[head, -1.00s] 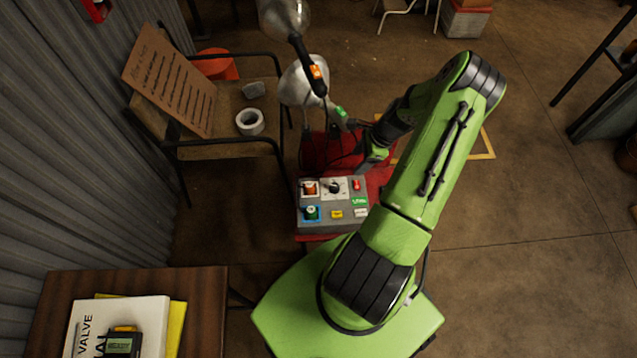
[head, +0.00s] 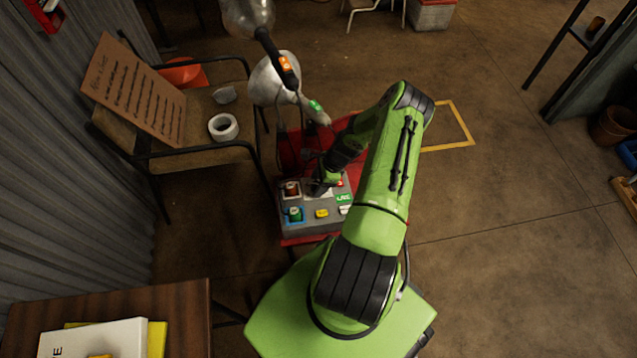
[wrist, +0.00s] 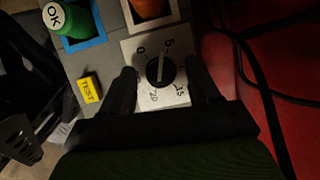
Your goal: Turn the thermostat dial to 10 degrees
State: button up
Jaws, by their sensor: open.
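The thermostat dial is a round black knob (wrist: 160,70) on a pale square plate (wrist: 130,48) in the wrist view. A light line crosses the knob nearly upright in the picture, its upper end toward the 5. My gripper (wrist: 162,82) is open, with one finger on each side of the knob. I cannot tell whether they touch it. In the head view my gripper (head: 321,187) is over the grey control box (head: 318,228) and hides the dial.
The box also carries a green button (head: 295,214), an orange-red knob (head: 291,189) and a yellow TEST label (wrist: 88,90). A dark cable (wrist: 262,75) lies beside it on red. A chair (head: 200,152) with a tape roll (head: 223,127) stands left.

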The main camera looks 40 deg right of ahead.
jog(key=shift+r, duration=0.1)
jog(key=c, duration=1)
jog(key=shift+m+p, duration=0.3)
jog(key=shift+p, duration=0.15)
jog(key=shift+s+r+m+t+h+p, duration=0.15)
jog(key=shift+m+t+h+p, duration=0.25)
jog(key=shift+m+p, duration=0.6)
jog(key=m+p, duration=0.2)
jog(key=m+h+p, duration=0.1)
jog(key=m+p, duration=0.1)
jog(key=shift+a+m+t+h, duration=0.2)
jog(key=shift+m+t+h, duration=0.1)
jog(key=m+h+p, duration=0.1)
jog(key=m+p, duration=0.2)
jog(key=m, duration=0.1)
jog(key=shift+a+h+p, duration=0.1)
jog(key=shift+h+p, duration=0.2)
jog(key=shift+p, duration=0.1)
jog(key=shift+m+h+p, duration=0.5)
jog(key=shift+m+p, duration=0.65)
jog(key=shift+m, duration=0.15)
